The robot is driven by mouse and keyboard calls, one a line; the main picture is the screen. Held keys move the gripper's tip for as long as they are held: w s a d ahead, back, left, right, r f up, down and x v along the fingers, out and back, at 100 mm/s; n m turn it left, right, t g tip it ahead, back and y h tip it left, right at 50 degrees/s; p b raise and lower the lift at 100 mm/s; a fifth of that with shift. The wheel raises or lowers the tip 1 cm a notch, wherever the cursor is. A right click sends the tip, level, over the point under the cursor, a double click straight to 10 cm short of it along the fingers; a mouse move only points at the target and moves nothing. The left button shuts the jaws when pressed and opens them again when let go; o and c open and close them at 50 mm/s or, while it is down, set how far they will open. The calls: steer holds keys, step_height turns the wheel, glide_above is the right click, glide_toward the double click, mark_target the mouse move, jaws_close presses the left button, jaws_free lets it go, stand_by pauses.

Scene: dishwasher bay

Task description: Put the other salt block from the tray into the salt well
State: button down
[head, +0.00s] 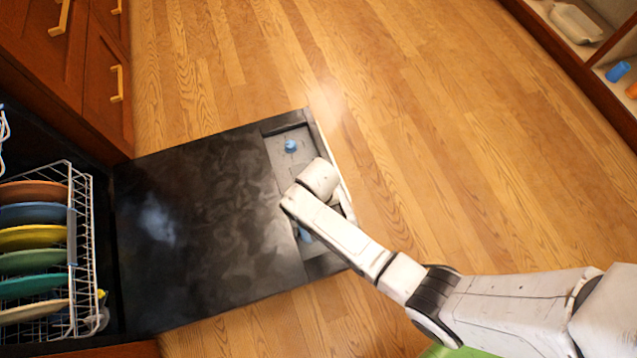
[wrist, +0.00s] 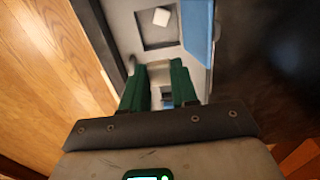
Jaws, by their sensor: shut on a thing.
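My gripper (wrist: 161,88) has two green fingers, shut on a pale thing between them that looks like a salt block (wrist: 159,76); the fingers hide much of it. A white salt block (wrist: 161,16) lies tilted in a square recess, which looks like the salt well (wrist: 150,40), in the grey panel. A blue flap (wrist: 197,30) stands along the right side of this recess. In the head view my arm reaches over the grey panel (head: 285,165) at the outer end of the open dishwasher door and hides my fingertips. I cannot make out the tray.
The open black door (head: 200,215) lies flat between the rack and the panel. A blue knob (head: 290,145) stands on the panel. A white wire rack (head: 85,240) with several coloured plates is at left. Wooden floor beyond the door is clear. Shelves stand at the upper right.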

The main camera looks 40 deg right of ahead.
steer(key=shift+f+b, duration=4.1)
steer(key=shift+f, duration=1.05)
steer(key=shift+f+b, duration=0.35)
steer(key=shift+f, duration=0.15)
steer(key=c, duration=0.8)
jaws_free()
steer(key=shift+r+p, duration=3.55)
steer(key=shift+p, duration=0.3)
